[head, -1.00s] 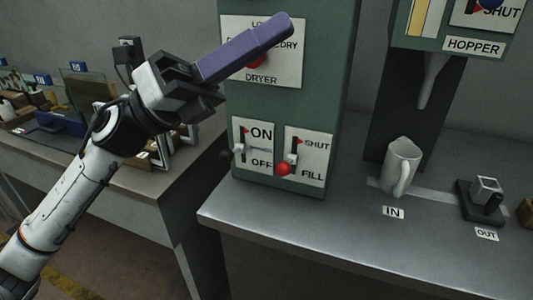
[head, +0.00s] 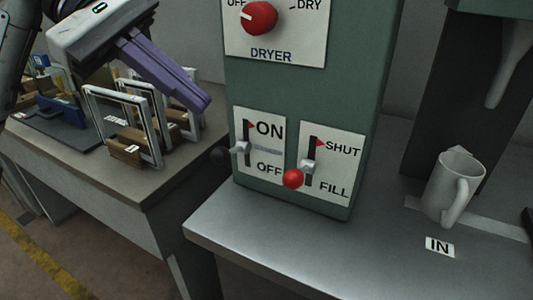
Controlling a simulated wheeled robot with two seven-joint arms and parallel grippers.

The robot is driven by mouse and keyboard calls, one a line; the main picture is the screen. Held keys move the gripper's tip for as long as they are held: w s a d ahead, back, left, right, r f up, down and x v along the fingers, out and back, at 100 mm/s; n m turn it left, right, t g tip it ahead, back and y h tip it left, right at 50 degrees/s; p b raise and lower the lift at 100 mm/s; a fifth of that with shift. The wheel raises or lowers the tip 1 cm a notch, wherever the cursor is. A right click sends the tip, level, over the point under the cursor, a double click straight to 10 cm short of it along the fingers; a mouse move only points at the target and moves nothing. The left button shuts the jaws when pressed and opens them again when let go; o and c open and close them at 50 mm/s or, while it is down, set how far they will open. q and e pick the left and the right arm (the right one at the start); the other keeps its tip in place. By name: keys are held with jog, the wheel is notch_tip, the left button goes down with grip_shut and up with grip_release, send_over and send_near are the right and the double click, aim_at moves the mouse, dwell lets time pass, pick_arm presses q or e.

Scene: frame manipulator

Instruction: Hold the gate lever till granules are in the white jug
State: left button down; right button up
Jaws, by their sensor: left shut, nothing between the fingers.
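The white jug (head: 447,190) stands upright on the bench behind the IN label, its handle to the right; I cannot see what it holds. A lever with a red knob (head: 292,178) sticks out of the SHUT/FILL plate (head: 338,170) on the green dryer cabinet. Its stem is in the lower part of the slot, on the FILL side. My left gripper (head: 197,98), with purple fingers, is shut and empty at the upper left, pointing down to the right, above and apart from the lever. My right gripper is out of view.
An ON/OFF lever with a black knob (head: 220,155) sits left of the red one. A red dryer dial (head: 259,18) is above. A grey spout (head: 510,65) hangs at the upper right. Upright frames (head: 120,120) stand on the left table. The bench front (head: 310,250) is clear.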

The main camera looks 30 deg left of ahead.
aim_at(285, 173)
pick_arm(q)
jog(key=x, duration=1.4)
jog(key=shift+d+b, duration=0.1)
jog(key=shift+b, duration=0.3)
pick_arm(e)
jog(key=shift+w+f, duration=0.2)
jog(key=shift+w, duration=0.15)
